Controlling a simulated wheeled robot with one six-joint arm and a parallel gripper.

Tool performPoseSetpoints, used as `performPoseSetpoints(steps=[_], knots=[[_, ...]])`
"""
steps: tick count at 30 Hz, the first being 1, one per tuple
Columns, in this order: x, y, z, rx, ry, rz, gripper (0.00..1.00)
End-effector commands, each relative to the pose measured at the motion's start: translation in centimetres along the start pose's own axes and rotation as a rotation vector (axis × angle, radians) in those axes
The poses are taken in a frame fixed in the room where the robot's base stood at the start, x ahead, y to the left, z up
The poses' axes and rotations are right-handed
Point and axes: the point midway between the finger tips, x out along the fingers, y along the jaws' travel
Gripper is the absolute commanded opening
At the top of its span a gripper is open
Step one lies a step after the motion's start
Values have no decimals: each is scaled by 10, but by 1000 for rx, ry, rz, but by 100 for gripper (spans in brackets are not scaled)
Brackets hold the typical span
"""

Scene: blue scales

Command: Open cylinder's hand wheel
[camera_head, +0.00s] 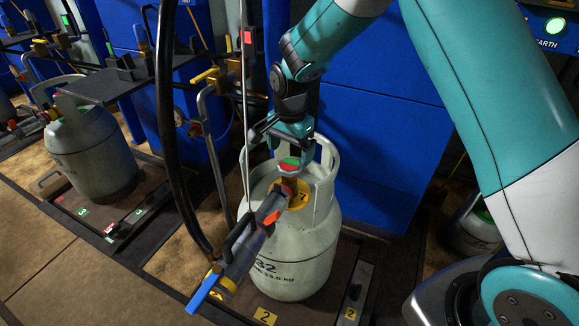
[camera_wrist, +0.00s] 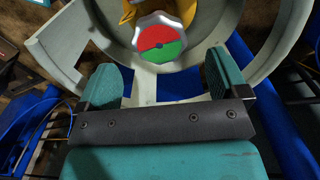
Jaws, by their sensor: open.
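The grey gas cylinder (camera_head: 290,250) stands upright on the scale, marked with a yellow tag reading 2. Its hand wheel (camera_head: 290,163) has a red and green top and sits inside the collar at the cylinder's top. In the wrist view the hand wheel (camera_wrist: 159,40) is just beyond my fingers, near the middle, red above and green below. My gripper (camera_head: 285,140) is above and behind the wheel in the head view. In the wrist view my gripper (camera_wrist: 158,85) is open, with one teal finger on each side and nothing between them.
A filling head with a blue handle (camera_head: 206,290) is attached at the cylinder's valve. A black hose (camera_head: 167,130) hangs at the left. The cylinder's collar (camera_wrist: 65,45) surrounds the wheel. Another cylinder (camera_head: 90,150) stands at the left. A blue cabinet (camera_head: 380,130) is behind.

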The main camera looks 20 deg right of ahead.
Motion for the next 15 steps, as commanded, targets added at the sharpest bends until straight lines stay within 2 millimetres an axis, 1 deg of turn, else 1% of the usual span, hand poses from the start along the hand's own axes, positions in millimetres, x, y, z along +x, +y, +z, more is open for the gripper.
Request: performPoseSetpoints(steps=[1, 3, 6, 10, 15], knots=[[13, 1, 0, 0, -1, 3, 92], [23, 0, 0, 0, -1, 2, 92], [33, 0, 0, 0, -1, 1, 92], [39, 0, 0, 0, 0, 0, 92], [40, 0, 0, 0, 0, 0, 92]])
